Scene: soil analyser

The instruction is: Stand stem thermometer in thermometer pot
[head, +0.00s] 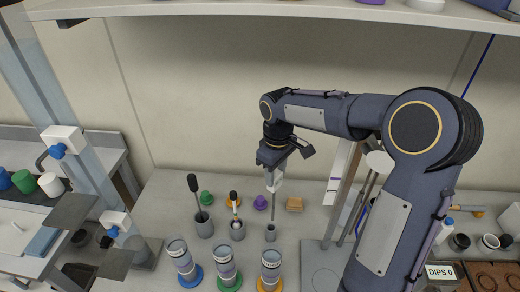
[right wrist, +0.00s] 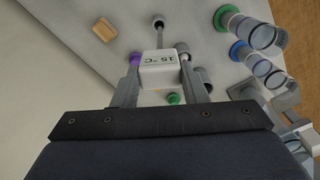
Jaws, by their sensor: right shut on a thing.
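The stem thermometer has a white block head (head: 275,181) and a thin grey stem (head: 273,207). My right gripper (head: 273,172) is shut on the head, and the stem hangs nearly upright. In the right wrist view the head (right wrist: 160,72) reads "15 °C" between the two fingers. A small grey pot (head: 271,233) stands under the stem, the rightmost of three grey pots. The stem's lower end meets its mouth; how deep it sits inside cannot be told. In the right wrist view the pot (right wrist: 159,20) shows at the stem's far end. My left gripper is not in view.
Two grey pots stand to the left: one (head: 204,228) holds a black-handled tool, the other (head: 238,232) another tool. Three clear tubes (head: 271,262) on coloured bases stand in front. Coloured stoppers (head: 261,203) and a wooden block (head: 295,204) lie behind. A shelf (head: 270,9) hangs above.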

